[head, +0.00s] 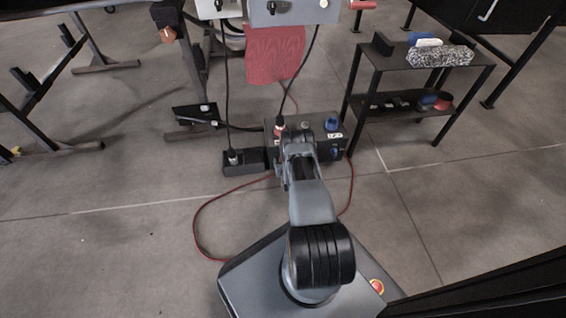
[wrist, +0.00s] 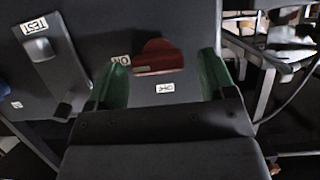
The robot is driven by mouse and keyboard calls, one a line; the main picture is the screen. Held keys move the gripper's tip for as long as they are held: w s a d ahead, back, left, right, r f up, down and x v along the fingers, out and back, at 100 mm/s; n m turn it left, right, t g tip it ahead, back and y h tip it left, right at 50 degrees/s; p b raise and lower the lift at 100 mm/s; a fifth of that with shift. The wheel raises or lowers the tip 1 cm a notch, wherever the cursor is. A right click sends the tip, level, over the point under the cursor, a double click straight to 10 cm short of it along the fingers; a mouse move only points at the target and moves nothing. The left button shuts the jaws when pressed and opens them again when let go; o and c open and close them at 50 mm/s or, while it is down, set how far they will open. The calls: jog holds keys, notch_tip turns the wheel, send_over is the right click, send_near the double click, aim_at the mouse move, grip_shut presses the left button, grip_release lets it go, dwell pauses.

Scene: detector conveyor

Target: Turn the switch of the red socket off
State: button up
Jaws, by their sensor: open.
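A red switch (wrist: 158,57) sits on a dark panel (wrist: 85,25) in the wrist view. A small white label (wrist: 121,60) beside it seems to read ON, upside down. Another label (wrist: 165,88), apparently OFF, lies below it. My gripper (wrist: 165,78) is open, with one green finger on each side of the red switch. Whether either finger touches it I cannot tell. In the head view a dark socket box (head: 345,145) stands on the floor, with a red part (head: 279,130) and blue parts (head: 332,124). My arm hides part of its front.
A grey lever (wrist: 43,58) with a TEST label is on the panel at left. A black strip (head: 240,161) with a plugged cable adjoins the box. A red cable (head: 200,222) loops over the floor. A low shelf table (head: 450,78) stands at right.

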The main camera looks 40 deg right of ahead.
jog(key=shift+d, duration=0.1)
jog(key=c, duration=0.9)
jog(key=shift+c, duration=0.2)
jog(key=shift+w+a+f+n+g+h, duration=0.1)
jog(key=shift+a+f+n+h, duration=0.1)
jog(key=shift+n+h, duration=1.55)
jog(key=shift+w+a+f+n+g+h, duration=0.2)
jog(key=shift+n+h, duration=0.5)
jog(key=shift+n, duration=2)
jog(key=shift+s+a+f+n+h, duration=0.1)
jog(key=shift+a+f+n+h, duration=0.15)
jog(key=shift+n+h, duration=1.5)
jog(key=shift+n+y, duration=0.5)
jog(key=shift+n, duration=0.2)
